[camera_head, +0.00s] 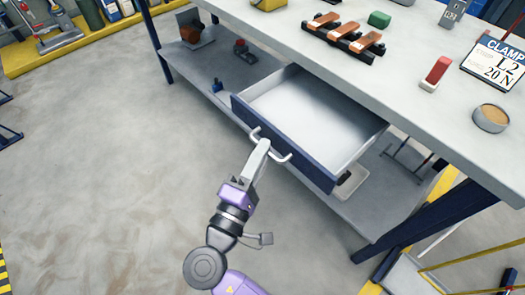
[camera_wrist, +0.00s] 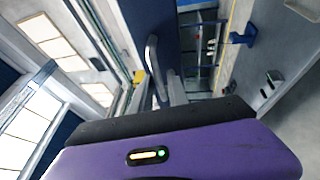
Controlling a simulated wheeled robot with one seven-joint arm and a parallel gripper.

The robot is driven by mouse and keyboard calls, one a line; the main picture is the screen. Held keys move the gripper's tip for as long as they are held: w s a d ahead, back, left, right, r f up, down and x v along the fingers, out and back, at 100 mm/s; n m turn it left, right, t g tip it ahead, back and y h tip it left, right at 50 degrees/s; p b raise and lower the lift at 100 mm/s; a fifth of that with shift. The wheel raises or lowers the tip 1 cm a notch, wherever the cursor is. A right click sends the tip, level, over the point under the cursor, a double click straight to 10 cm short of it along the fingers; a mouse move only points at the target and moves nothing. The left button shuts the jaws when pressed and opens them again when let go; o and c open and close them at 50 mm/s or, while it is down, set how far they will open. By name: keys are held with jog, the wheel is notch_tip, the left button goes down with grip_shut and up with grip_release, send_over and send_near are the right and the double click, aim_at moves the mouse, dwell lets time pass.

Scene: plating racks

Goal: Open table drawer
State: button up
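The table drawer (camera_head: 345,165) is pulled well out from under the table top, and its light, empty-looking interior shows. Its dark blue front faces my arm and carries a pale bar handle (camera_head: 284,158). My gripper (camera_head: 262,146) is at the handle, with its fingers around the bar near its middle, and looks shut on it. In the wrist view the handle (camera_wrist: 152,60) runs down to the fingers (camera_wrist: 172,90) beside the blue drawer front (camera_wrist: 150,25). The purple gripper body hides part of the fingers there.
A lower shelf (camera_head: 205,70) lies beneath. The floor (camera_head: 110,170) at left is clear.

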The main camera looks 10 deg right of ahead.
jog(key=shift+o, duration=0.6)
jog(key=v, duration=0.7)
jog(key=shift+s+a, duration=0.2)
jog(key=shift+s, duration=0.15)
